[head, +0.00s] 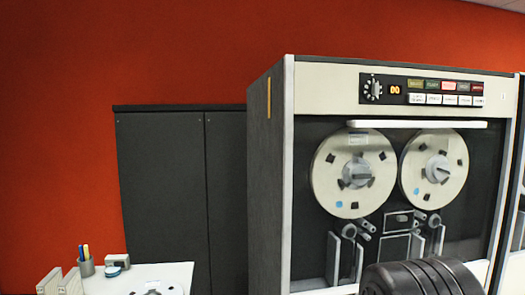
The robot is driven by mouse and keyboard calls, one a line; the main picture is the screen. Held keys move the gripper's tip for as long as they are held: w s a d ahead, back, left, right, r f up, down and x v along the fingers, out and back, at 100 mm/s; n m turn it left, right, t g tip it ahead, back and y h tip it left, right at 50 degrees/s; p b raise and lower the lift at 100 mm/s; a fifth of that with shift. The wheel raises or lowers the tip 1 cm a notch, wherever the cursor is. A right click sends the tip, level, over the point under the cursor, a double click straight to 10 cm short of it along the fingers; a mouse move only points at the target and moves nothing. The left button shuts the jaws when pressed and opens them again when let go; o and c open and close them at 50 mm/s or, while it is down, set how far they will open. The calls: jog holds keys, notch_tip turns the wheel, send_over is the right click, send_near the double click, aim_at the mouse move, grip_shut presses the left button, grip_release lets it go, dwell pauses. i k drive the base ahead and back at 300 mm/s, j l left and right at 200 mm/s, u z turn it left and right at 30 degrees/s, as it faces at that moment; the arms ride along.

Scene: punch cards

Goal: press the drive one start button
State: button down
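A tall tape drive cabinet (268,190) fills the right of the head view. Its cream header holds a dark control panel (420,92) with a dial (373,87) and a lit orange display (395,89) that seems to read 00. To the right of the display are a top row of coloured tiles (448,86) and a lower row of white buttons (450,100). The lettering is too small to tell which one is start. No gripper fingers show. A dark ribbed part at the bottom right, probably of my arm, covers the drive's lower front.
Two tape reels (353,173) sit below the panel, with a white bar (417,124) above them. A dark cupboard (165,190) stands left of the drive. A white table (125,279) at the lower left holds a pen cup (86,267). Another cabinet edge shows at far right.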

aim_at(429, 98)
jog(key=z, duration=1.05)
